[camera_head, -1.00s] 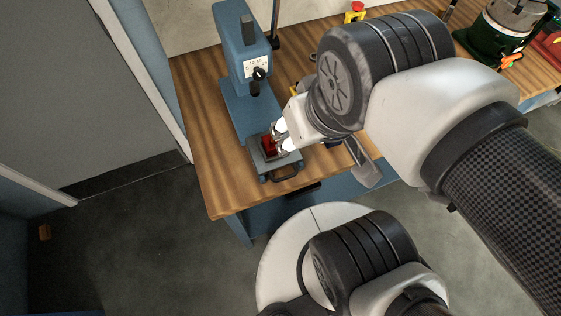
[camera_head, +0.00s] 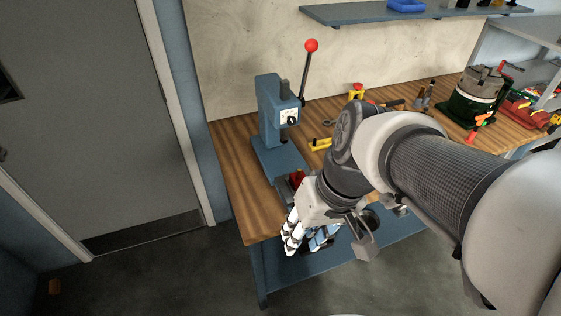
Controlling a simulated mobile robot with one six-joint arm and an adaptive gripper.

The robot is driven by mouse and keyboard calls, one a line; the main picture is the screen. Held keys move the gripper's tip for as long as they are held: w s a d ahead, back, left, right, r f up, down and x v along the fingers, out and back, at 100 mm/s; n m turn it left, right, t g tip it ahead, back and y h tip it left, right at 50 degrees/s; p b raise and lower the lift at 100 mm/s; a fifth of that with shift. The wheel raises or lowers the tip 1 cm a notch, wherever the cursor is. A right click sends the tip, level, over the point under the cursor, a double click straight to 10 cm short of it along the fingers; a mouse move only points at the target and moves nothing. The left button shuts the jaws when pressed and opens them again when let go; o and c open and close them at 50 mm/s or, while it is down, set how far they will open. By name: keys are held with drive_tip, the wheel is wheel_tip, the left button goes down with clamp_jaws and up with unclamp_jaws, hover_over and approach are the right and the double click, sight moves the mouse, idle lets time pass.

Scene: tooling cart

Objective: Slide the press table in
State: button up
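The blue arbor press (camera_head: 268,115) stands upright on the wooden bench, with a white dial on its head. Its press table (camera_head: 282,188) is at the front of the base, towards the bench's front edge, and a red block (camera_head: 297,176) sits on it. My gripper (camera_head: 306,240) is at the front of the press table, pointing down past the bench's front edge. Its fingers look spread apart, with nothing visible between them. The gripper body hides the table's front end and its handle. I cannot tell whether the fingers touch the handle.
The press lever with a red knob (camera_head: 311,46) rises behind the head. A yellow tool (camera_head: 320,144), an emergency button (camera_head: 356,91) and a green machine (camera_head: 474,97) are on the bench (camera_head: 235,165) to the right. The bench's left end is clear. A shelf (camera_head: 400,13) hangs above.

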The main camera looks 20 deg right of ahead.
drive_tip(key=w+d+f+m+t+y, duration=0.1)
drive_tip(key=w+d+f+m+y, duration=0.25)
drive_tip(key=f, duration=0.25)
drive_tip(key=w+d+f+m+t+y, duration=0.1)
drive_tip(key=w+d+f+m+y, duration=0.1)
drive_tip(key=w+d+f+y, duration=0.25)
drive_tip(key=s+d+f+m+t+h, duration=0.1)
drive_tip(key=d+f+m+t+h, duration=0.3)
drive_tip(key=d+f+m+t, duration=0.75)
drive_tip(key=w+a+f+n, duration=0.1)
drive_tip(key=w+f, duration=0.1)
drive_tip(key=w, duration=0.3)
drive_tip(key=w+a+f+n+g+b, duration=0.1)
drive_tip(key=w+a+f, duration=0.1)
drive_tip(key=w, duration=0.3)
drive_tip(key=w+a+f+n+b, duration=0.1)
drive_tip(key=w+f+n, duration=0.1)
drive_tip(key=w, duration=0.3)
drive_tip(key=shift+w+a, duration=0.1)
drive_tip(key=shift+a, duration=0.25)
clamp_jaws()
